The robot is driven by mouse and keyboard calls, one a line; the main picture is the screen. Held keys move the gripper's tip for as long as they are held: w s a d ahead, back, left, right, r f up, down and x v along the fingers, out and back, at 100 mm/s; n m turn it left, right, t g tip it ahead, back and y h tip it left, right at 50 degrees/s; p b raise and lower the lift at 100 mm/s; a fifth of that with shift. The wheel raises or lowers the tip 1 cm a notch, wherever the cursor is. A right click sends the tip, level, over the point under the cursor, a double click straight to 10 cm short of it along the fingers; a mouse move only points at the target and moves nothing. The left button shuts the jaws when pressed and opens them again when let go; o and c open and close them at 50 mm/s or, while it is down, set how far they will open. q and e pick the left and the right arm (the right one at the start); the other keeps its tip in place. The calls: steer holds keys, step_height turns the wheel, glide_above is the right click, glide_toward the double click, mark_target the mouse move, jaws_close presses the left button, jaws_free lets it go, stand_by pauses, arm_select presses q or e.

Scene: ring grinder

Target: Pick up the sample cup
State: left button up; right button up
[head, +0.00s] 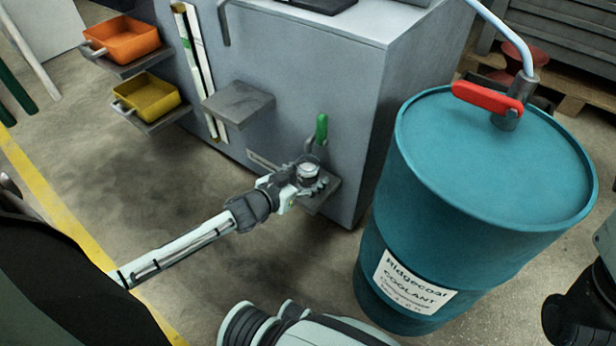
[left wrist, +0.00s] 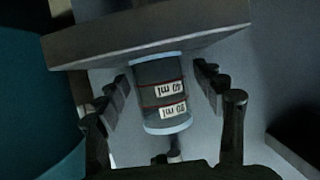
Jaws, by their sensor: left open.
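The sample cup (head: 308,170) is a small clear cup on the lowest grey ledge at the front of the grey machine. In the left wrist view a dark finger of my left gripper (left wrist: 161,88) stands on each side of the cup, with visible gaps. I do not see my right gripper's fingers.
A green-handled valve (head: 321,130) sits just above the cup. A blue coolant drum (head: 470,190) with a red lever (head: 487,97) stands close on the right. An empty grey ledge (head: 238,103), a yellow bin (head: 148,97) and an orange bin (head: 122,40) are at upper left.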

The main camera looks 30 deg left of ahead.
arm_select(q)
steer(key=shift+w, duration=0.1)
steer(key=shift+c, duration=0.6)
steer(key=c, duration=1.2)
